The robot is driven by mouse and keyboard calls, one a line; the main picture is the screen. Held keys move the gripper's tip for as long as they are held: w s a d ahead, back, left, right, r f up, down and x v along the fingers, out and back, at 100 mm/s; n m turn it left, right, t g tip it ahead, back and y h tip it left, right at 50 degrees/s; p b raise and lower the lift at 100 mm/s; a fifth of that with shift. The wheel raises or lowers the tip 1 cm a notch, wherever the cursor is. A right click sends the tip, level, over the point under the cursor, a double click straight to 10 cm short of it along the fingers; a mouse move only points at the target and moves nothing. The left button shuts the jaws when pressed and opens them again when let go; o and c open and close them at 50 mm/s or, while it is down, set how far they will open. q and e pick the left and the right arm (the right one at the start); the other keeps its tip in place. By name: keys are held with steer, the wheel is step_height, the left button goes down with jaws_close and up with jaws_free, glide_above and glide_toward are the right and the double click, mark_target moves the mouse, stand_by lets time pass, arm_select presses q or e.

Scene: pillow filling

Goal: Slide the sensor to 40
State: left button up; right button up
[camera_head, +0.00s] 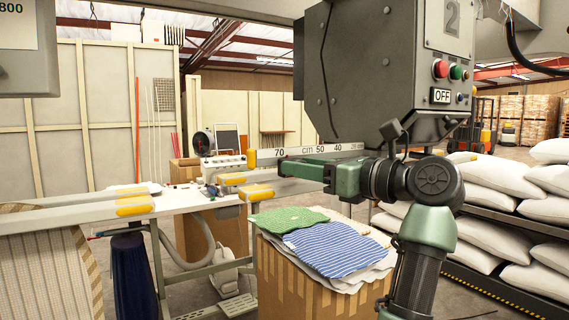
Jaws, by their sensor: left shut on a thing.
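A pale measuring scale (313,151) marked 70, cm, 50 and 40 runs left from the large grey machine (362,75), with a yellow end cap (252,158) at its left end. My left gripper (290,168), green and dark, reaches in just below the scale with its fingers pointing left. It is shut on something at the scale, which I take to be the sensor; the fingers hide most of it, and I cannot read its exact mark. A small dark bracketed part (396,131) sits under the machine above my wrist. My right gripper is not in view.
A box with folded green (287,219) and blue striped fabric (337,248) stands below the gripper. A white worktable (180,203) with yellow-tipped arms is at left. White sacks (493,177) are stacked at right. The machine panel reads OFF (440,96).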

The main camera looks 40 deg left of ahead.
arm_select(q)
steer(key=shift+w+d+p, duration=0.7)
steer(key=shift+w+p, duration=0.6)
steer(key=shift+w, duration=0.45)
steer(key=p, duration=0.9)
glide_toward(334, 158)
steer(key=a, duration=0.5)
steer(key=shift+w+r, duration=0.15)
steer(key=shift+r, duration=0.15)
steer(key=shift+w+d+f, duration=0.1)
steer(key=shift+w+f, duration=0.05)
steer(key=shift+w, duration=0.1)
steer(key=o, duration=1)
steer(key=shift+s, duration=0.1)
steer(key=shift+f, duration=0.1)
